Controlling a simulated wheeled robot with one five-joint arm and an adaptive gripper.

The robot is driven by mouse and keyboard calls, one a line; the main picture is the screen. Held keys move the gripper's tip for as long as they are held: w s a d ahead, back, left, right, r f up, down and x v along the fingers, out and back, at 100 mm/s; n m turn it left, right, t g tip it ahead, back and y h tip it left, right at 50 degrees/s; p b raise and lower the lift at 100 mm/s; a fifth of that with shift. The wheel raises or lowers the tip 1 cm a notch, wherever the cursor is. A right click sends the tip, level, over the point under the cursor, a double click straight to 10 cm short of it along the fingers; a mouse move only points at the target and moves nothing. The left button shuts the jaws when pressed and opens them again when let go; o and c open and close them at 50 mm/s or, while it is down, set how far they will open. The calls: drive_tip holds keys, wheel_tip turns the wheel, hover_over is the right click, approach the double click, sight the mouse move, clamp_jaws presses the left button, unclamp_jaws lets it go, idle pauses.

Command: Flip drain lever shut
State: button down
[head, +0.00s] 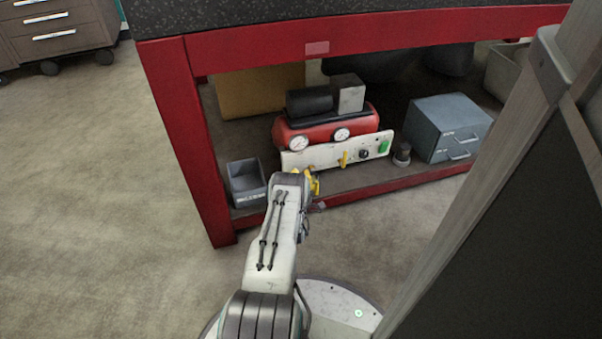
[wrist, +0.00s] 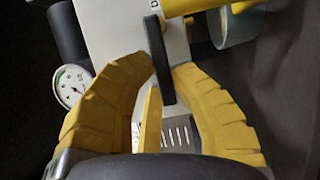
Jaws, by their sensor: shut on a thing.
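My gripper (wrist: 167,68) has thick yellow fingers. Its tips close on the two sides of a dark, narrow bar, which I take to be the drain lever (wrist: 156,35). The bar stands in front of a white panel (wrist: 112,24), and only the letter D of a label shows beside it. In the head view my gripper (head: 312,183) is at the lower left of the white panel (head: 325,157) on a red compressor (head: 358,122); there my arm and fingers hide the lever. A slim yellow piece (wrist: 150,120) shows between the fingers.
The compressor sits on the lower shelf under a red bench (head: 176,105). A grey bin (head: 247,183) is left of my gripper, and a grey drawer box (head: 447,128) is to the right. A bench leg stands left; open floor lies beyond it.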

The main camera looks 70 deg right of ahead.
drive_tip(key=c, duration=1.1)
unclamp_jaws()
drive_tip(key=shift+s+d, duration=0.1)
drive_tip(key=shift+s, duration=0.05)
drive_tip(key=shift+o, duration=0.2)
drive_tip(key=v, duration=0.7)
drive_tip(key=shift+a, duration=0.3)
drive_tip(key=shift+f, duration=0.1)
